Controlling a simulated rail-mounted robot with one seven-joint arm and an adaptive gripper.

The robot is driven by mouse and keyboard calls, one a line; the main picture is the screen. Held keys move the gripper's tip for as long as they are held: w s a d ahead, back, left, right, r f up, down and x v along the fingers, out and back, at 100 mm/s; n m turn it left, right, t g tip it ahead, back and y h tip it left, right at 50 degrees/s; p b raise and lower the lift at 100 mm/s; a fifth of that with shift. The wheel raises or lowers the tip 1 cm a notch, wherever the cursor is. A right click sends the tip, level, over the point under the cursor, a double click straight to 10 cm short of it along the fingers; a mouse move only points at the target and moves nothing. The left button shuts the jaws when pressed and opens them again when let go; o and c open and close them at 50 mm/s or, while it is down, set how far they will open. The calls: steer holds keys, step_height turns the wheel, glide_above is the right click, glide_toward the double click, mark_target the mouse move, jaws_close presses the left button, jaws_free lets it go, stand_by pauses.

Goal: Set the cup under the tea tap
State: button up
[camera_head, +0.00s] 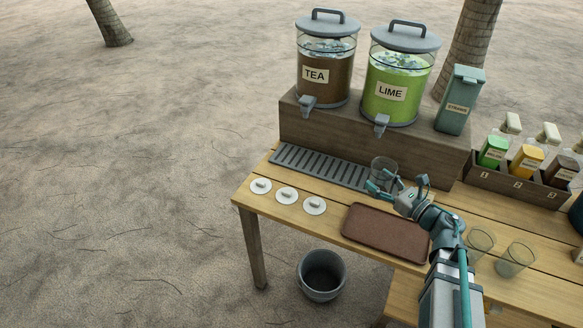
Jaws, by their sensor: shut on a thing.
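The tea dispenser (326,75) is a clear jar of brown liquid labelled TEA, with a grey lid. Its grey tap (308,103) is low on its front, above the slotted grey drip tray (305,166). A clear cup (384,168) is upright at the right end of the drip tray, below and close to the lime tap. My gripper (393,183) is shut on this cup from the front right. Its fingers hide the cup's lower part, so I cannot tell whether the cup touches the tray. The cup is to the right of the tea tap.
The lime dispenser (399,75), with its tap (381,124), and a straw box (459,99) stand on the wooden riser (370,141). White lids (287,195), a brown tray (386,233) and two clear cups (515,260) are in front. A bottle crate (513,187) stands right.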

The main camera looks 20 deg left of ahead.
steer(key=w+a+f+t+b, duration=0.1)
steer(key=a+f+b, duration=0.25)
steer(key=a, duration=0.25)
steer(key=w+a+f+b, duration=0.1)
steer(key=a+f+b, duration=0.1)
steer(key=a+b, duration=0.35)
steer(key=w+a+m+t+h, duration=0.1)
steer(key=w+a, duration=0.4)
steer(key=a, duration=0.1)
steer(key=w+a+f+m+t+h+b, duration=0.1)
steer(key=w+a, duration=0.4)
steer(key=a, duration=0.1)
steer(key=w+a+f+m+t+h+b, duration=0.1)
steer(key=w+a, duration=0.4)
steer(key=a, duration=0.2)
steer(key=shift+w+f+m+t, duration=0.1)
steer(key=shift+w+m+t, duration=0.3)
steer(key=shift+w+a, duration=0.45)
step_height(320, 180, down, 3)
steer(key=shift+s+d+b, duration=0.1)
steer(key=shift+s+b, duration=0.05)
steer(key=shift+b, duration=0.35)
steer(key=shift+f, duration=0.3)
steer(key=shift+f+b, duration=0.25)
steer(key=shift+b, duration=0.1)
steer(key=o, duration=1.3)
steer(key=shift+r, duration=0.1)
steer(key=shift+c, duration=0.2)
